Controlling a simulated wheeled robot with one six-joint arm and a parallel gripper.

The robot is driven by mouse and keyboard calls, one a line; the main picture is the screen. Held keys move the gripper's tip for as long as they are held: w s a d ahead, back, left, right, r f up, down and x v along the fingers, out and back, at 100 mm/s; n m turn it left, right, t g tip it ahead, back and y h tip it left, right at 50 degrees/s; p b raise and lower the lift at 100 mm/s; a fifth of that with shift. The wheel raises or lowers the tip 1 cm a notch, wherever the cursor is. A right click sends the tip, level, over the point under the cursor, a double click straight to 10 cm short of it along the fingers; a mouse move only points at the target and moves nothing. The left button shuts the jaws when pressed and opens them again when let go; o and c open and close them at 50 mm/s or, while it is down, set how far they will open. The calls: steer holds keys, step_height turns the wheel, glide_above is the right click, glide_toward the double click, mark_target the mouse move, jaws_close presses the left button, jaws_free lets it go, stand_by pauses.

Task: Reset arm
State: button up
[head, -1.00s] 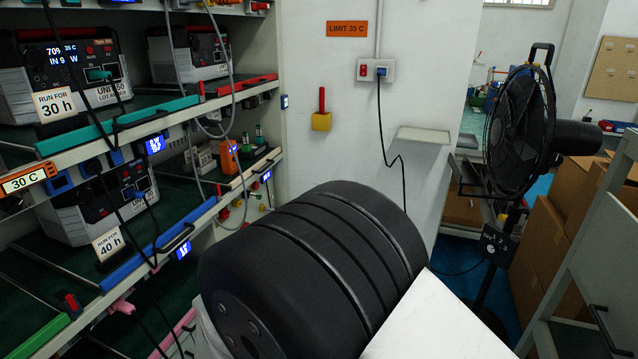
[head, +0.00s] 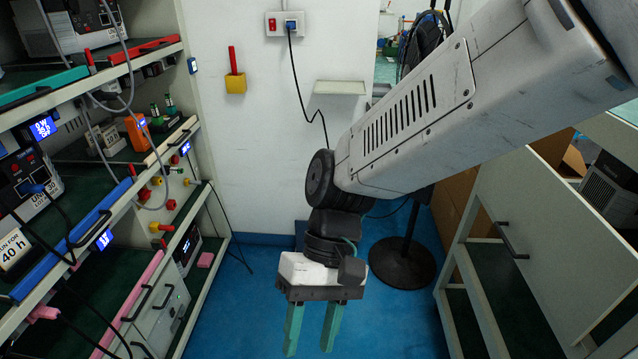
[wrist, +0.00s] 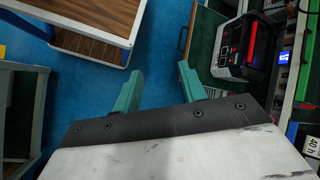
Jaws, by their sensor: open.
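My gripper (head: 312,328) hangs at the lower middle of the head view, pointing down over the blue floor. Its two green fingers are apart with nothing between them. My arm reaches in from the upper right. In the wrist view my gripper (wrist: 160,92) also shows its green fingers spread and empty, with bare blue floor between and beyond them. It touches nothing in either view.
A rack (head: 150,160) with several units and cables stands at left. A fan's base (head: 402,264) stands on the floor behind my arm. A cabinet (head: 545,235) is at right. The wrist view shows a wood-topped cart (wrist: 85,22) and a black unit (wrist: 247,47). Blue floor (head: 250,300) is open between.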

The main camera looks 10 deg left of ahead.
steer(key=d+r+m+t, duration=0.3)
steer(key=d+r+t, duration=0.1)
steer(key=d, duration=1.2)
steer(key=w+d+r+m+t+h, duration=0.1)
steer(key=d+r+m+t, duration=0.3)
steer(key=d, duration=1.2)
step_height(320, 180, up, 3)
steer(key=shift+d+r+t, duration=0.2)
steer(key=shift+d+t, duration=0.05)
steer(key=shift+t, duration=0.15)
steer(key=shift+c, duration=0.5)
steer(key=shift+a, duration=0.15)
